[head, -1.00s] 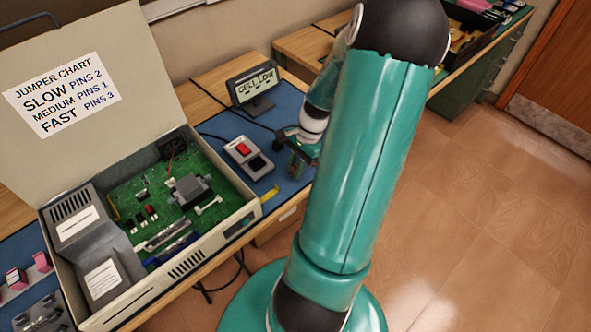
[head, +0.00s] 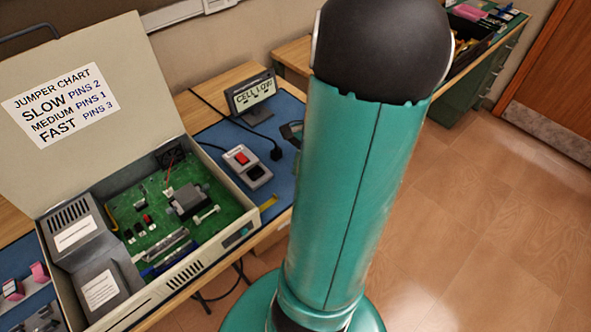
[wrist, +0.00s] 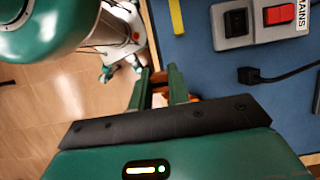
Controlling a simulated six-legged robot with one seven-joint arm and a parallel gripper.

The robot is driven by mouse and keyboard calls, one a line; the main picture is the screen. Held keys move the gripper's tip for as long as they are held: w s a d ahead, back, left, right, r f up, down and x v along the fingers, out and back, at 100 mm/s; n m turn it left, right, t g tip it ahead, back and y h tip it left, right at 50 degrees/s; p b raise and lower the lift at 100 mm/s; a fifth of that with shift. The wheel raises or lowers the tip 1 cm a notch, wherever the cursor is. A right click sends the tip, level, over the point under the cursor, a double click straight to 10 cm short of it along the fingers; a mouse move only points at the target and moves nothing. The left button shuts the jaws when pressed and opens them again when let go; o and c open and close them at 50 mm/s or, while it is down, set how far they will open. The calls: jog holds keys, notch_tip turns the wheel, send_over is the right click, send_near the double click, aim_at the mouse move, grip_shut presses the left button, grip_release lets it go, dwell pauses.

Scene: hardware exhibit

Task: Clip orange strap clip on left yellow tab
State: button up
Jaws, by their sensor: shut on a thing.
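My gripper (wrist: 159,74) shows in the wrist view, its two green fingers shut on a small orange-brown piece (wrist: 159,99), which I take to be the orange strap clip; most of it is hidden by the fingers. In the head view my arm hides the gripper. A yellow tab (wrist: 176,17) lies at the blue mat's edge, up and slightly right of the fingertips in the wrist view and apart from them. It also shows in the head view (head: 268,202), beside the open case's corner.
An open case (head: 190,285) with a green circuit board stands left. A grey switch box (head: 247,170) with a red rocker and cable sits on the blue mat (head: 222,136). A small display (head: 251,97) stands behind. Bare mat lies between the tab and switch box.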

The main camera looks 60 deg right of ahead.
jog(key=s+a+r, duration=0.4)
jog(key=s+r, duration=0.1)
jog(key=s, duration=0.3)
jog(key=w+f, duration=0.2)
jog(key=w, duration=0.2)
jog(key=w+f, duration=0.2)
jog(key=w, duration=0.2)
jog(key=w+a+f, duration=0.1)
jog(key=w+f, duration=0.2)
jog(key=w, duration=0.2)
jog(key=shift+f, duration=0.1)
jog(key=shift+w+f, duration=0.15)
jog(key=shift+w, duration=0.05)
jog(key=shift+f, duration=1.2)
jog(key=shift+f, duration=1.65)
jog(key=o, duration=0.8)
jog(key=shift+o, duration=0.4)
jog(key=shift+o, duration=1.4)
